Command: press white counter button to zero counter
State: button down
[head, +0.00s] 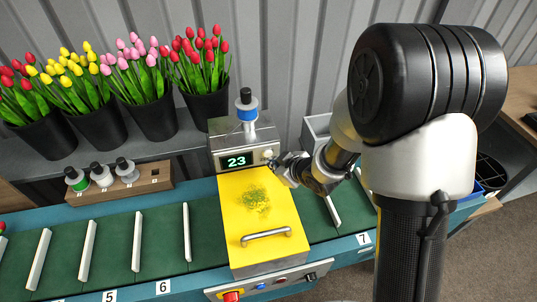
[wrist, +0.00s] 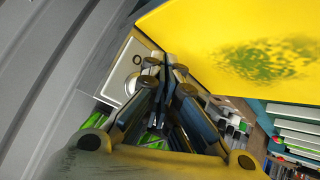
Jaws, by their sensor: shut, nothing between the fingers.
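The counter (head: 215,160) is a grey box behind the yellow cover, and its display (head: 236,161) reads 23 in green. The white button (head: 268,154) is a small round knob on its front, right of the display. In the wrist view the counter's pale face (wrist: 122,66) shows a "0" mark and a round white shape (wrist: 131,85), which looks like the button, partly hidden by a finger. My gripper (head: 276,166) is shut and empty, its tips close to the button in the head view. Whether they touch it I cannot tell. The fingertips (wrist: 167,64) point toward the counter's face.
The yellow cover (head: 233,215) with a metal handle stands just in front. A bottle with a blue band (head: 247,108) stands on the counter. A wooden rack (head: 152,178) with small bottles and several black tulip pots (head: 150,118) are left. A green slatted conveyor (head: 115,245) runs across.

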jog(key=shift+w, duration=0.1)
jog(key=shift+w+a, duration=0.1)
jog(key=shift+w, duration=0.2)
jog(key=shift+w+a, duration=0.1)
jog(key=shift+w, duration=0.35)
dwell(0.6)
jog(key=shift+s, duration=0.15)
jog(key=shift+s+d, duration=0.2)
jog(key=shift+s, duration=0.5)
jog(key=shift+s, duration=0.1)
jog(key=shift+s+d+b, duration=0.25)
jog(key=shift+s, duration=0.5)
jog(key=shift+s+d+b, duration=0.2)
jog(key=shift+s, duration=0.6)
jog(key=shift+s+d+b, duration=0.25)
jog(key=shift+s, duration=0.5)
